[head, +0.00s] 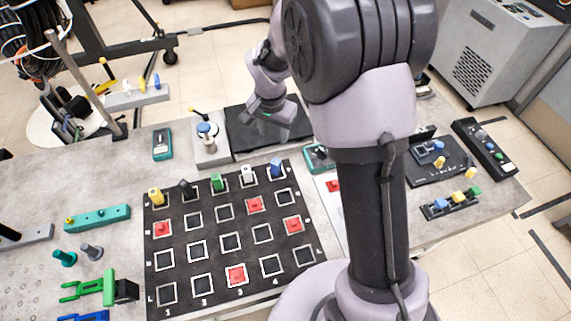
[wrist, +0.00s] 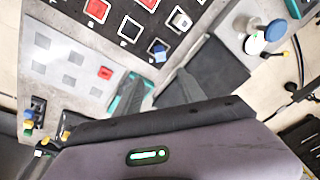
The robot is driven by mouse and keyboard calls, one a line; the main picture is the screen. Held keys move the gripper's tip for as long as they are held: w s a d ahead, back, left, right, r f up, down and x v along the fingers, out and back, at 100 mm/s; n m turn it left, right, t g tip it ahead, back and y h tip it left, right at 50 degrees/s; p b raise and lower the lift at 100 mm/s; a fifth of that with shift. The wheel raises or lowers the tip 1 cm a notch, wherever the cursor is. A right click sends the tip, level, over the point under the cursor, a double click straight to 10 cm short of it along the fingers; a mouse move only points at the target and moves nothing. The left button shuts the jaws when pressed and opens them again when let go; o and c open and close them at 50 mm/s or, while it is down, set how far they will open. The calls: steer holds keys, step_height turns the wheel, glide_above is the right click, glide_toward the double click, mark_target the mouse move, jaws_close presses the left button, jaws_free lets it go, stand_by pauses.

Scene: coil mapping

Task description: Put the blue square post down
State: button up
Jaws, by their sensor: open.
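The blue square post (head: 276,166) stands upright at the back right corner square of the black grid mat (head: 188,292). It also shows in the wrist view (wrist: 158,49), just beyond my fingertips. My gripper (wrist: 163,78) is open with nothing between its fingers, apart from the post. In the head view my gripper (head: 268,115) is behind the mat, above a dark pad (head: 243,137). A white post (head: 247,175), green post (head: 217,182), black post (head: 186,188) and yellow post (head: 156,197) stand along the same back row.
Red pieces (head: 236,275) sit on several mat squares. A teal box (head: 318,157) lies right of the blue post. A grey stand with a blue-topped knob (head: 207,130) is behind the mat. My arm hides part of the table right of the mat.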

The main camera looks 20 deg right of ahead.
steer(key=s+r+n+t+y, duration=0.1)
steer(key=s+r+t, duration=0.1)
steer(key=s+r, duration=0.95)
steer(key=s+a+r+n+t, duration=0.1)
steer(key=s+r, duration=0.2)
steer(key=s, duration=0.4)
steer(key=s+a+r+n+t+y, duration=0.1)
steer(key=s+a+r+n, duration=0.1)
steer(key=s, duration=0.6)
steer(key=shift+s+r+y, duration=0.3)
steer(key=shift+r, duration=0.55)
step_height(320, 180, down, 11)
steer(key=b, duration=1.1)
steer(key=shift+f, duration=0.1)
